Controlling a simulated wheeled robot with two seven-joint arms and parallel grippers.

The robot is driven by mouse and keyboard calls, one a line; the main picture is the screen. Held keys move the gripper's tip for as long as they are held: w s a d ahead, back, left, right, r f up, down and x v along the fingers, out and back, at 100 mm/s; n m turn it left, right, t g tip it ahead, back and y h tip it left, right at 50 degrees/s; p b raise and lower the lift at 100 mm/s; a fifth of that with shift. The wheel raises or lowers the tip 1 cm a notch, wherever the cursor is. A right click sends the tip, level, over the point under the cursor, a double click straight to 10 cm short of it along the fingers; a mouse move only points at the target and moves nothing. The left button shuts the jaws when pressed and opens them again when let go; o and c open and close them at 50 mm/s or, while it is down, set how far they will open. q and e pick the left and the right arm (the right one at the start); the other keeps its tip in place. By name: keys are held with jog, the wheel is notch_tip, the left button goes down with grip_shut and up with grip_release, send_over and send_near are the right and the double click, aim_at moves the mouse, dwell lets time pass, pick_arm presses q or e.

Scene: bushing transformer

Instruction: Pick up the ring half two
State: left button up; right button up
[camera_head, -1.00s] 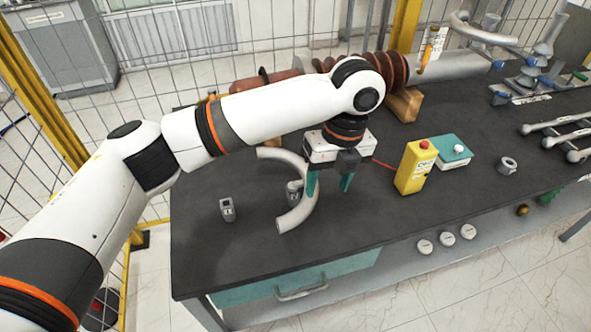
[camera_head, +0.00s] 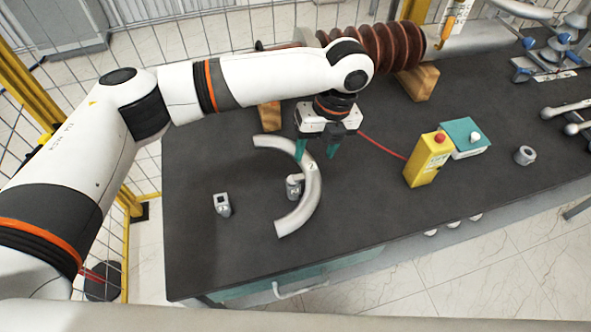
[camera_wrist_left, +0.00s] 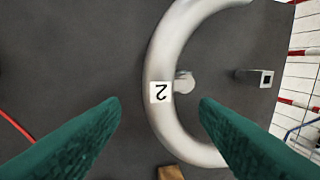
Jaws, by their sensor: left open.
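Ring half two (camera_head: 311,190) is a grey curved half ring lying on the dark table, with a white label "2" on it. It also shows in the left wrist view (camera_wrist_left: 160,60), with the label near its middle. My left gripper (camera_head: 317,153) is open and empty above the table, by the upper part of the ring's outer side. In the left wrist view its two green fingers (camera_wrist_left: 160,108) are spread, with the labelled part of the ring in the gap between their tips. The fingers look apart from the ring. My right gripper is not in view.
A small metal fitting (camera_head: 293,188) stands inside the curve and a small grey block (camera_head: 222,205) lies to its left. A yellow box (camera_head: 427,160) with a red button and a teal box (camera_head: 465,136) stand to the right. A brown ribbed bushing (camera_head: 385,45) lies behind on wooden blocks. The front of the table is clear.

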aim_at(310, 163)
pick_arm(q)
jog(key=shift+a+f, duration=0.1)
jog(key=shift+f, duration=0.3)
jog(key=f, duration=0.1)
jog(key=a+f+p, duration=0.1)
jog(key=f, duration=0.1)
jog(key=shift+f+p, duration=0.25)
jog(key=shift+p, duration=0.05)
jog(key=shift+f, duration=0.45)
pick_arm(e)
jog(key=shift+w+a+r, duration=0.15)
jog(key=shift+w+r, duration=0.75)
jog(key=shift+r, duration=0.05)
pick_arm(q)
jog(key=c, duration=1.2)
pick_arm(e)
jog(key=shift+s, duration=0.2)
